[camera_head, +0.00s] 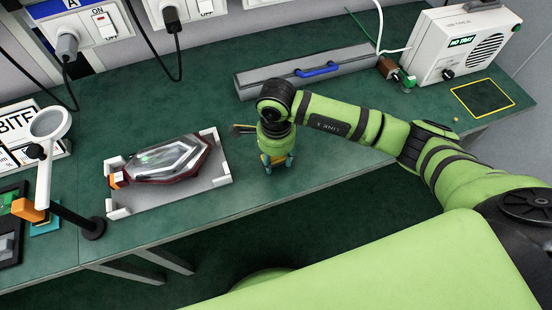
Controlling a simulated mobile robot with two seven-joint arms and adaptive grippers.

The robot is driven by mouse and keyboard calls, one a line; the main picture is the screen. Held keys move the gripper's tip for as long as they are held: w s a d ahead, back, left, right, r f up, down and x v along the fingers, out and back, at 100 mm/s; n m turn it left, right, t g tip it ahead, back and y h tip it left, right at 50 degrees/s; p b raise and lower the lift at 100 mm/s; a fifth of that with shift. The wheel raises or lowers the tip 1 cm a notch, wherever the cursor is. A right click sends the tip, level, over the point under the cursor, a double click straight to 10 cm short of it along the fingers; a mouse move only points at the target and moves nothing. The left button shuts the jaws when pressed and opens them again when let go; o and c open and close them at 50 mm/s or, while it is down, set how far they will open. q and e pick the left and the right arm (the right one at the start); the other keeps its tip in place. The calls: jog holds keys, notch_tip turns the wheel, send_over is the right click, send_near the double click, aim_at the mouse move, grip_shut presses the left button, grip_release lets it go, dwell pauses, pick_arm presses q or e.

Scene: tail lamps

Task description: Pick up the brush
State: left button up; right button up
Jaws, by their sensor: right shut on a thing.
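My right gripper (277,164) points down over the green bench top, just right of the tail lamp's tray. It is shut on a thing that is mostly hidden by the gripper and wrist. A small dark piece (241,129) sticks out to the left behind the wrist; it looks like part of the brush, but its shape is hard to make out. My left gripper is not in view.
A tail lamp (167,160) lies in a pale tray (221,180). A grey case (262,82) with a blue handle stands behind my arm. A magnifier on a stand (93,226) is at left. A white tester box (440,40) is at back right. The bench's front edge is close.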

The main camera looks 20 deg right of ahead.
jog(key=r, duration=0.3)
jog(key=shift+s+d+b, duration=0.1)
jog(key=shift+s+b, duration=0.15)
jog(key=shift+b, duration=0.15)
jog(key=s+d+r+b, duration=0.1)
jog(key=s+d+r, duration=0.1)
jog(key=s+r, duration=0.4)
jog(key=s, duration=0.4)
jog(key=shift+s+d+r+b, duration=0.35)
jog(key=shift+s+d, duration=0.05)
jog(key=shift+o, duration=0.6)
jog(key=shift+w, duration=0.1)
